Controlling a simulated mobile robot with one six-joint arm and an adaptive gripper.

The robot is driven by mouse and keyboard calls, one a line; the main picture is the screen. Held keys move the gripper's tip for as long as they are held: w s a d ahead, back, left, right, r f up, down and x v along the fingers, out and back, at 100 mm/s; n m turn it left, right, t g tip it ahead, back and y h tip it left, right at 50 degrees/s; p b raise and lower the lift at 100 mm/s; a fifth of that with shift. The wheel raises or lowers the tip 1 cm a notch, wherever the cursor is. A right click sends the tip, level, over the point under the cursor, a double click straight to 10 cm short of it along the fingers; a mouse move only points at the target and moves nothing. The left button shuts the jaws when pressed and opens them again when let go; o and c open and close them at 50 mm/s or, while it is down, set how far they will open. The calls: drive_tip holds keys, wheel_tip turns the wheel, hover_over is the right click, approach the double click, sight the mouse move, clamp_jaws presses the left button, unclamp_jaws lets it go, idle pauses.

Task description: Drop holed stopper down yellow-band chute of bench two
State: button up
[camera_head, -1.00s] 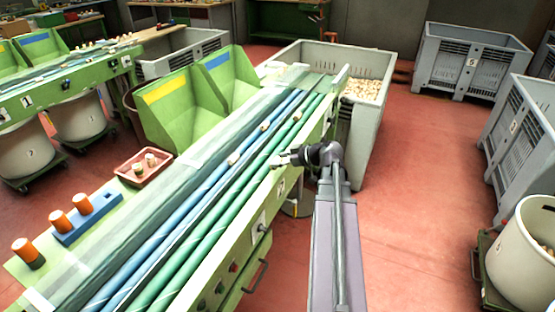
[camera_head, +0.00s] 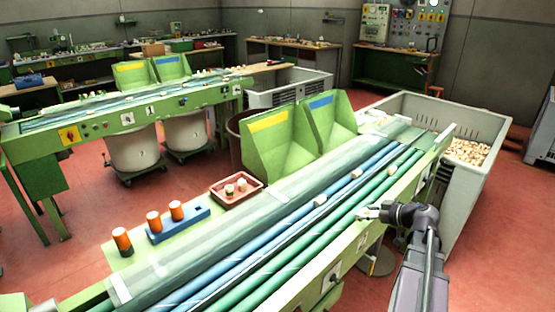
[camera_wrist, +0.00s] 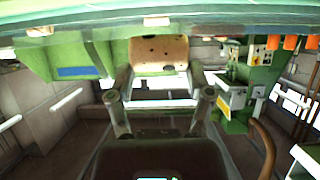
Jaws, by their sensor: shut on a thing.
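My gripper (camera_head: 368,213) is over the near edge of the closest bench, beside its green rollers. In the wrist view my gripper (camera_wrist: 158,85) is shut on a tan cork stopper (camera_wrist: 158,52) with several dark holes in its face. On the closest bench, a green chute with a yellow band (camera_head: 268,121) stands on the far side of the rollers, left of a chute with a blue band (camera_head: 321,104). The bench behind also has a yellow-band chute (camera_head: 130,68) and a blue-band chute (camera_head: 168,60).
Several loose stoppers (camera_head: 320,201) lie along the rollers. A red tray (camera_head: 237,203) with stoppers and a blue block (camera_head: 178,222) with orange-topped pieces stand left of the rollers. A grey crate (camera_head: 400,105) stands at the bench's far end.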

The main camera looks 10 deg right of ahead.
wheel_tip(320, 180, up, 8)
drive_tip(key=p, duration=0.8)
drive_tip(key=shift+r, duration=0.15)
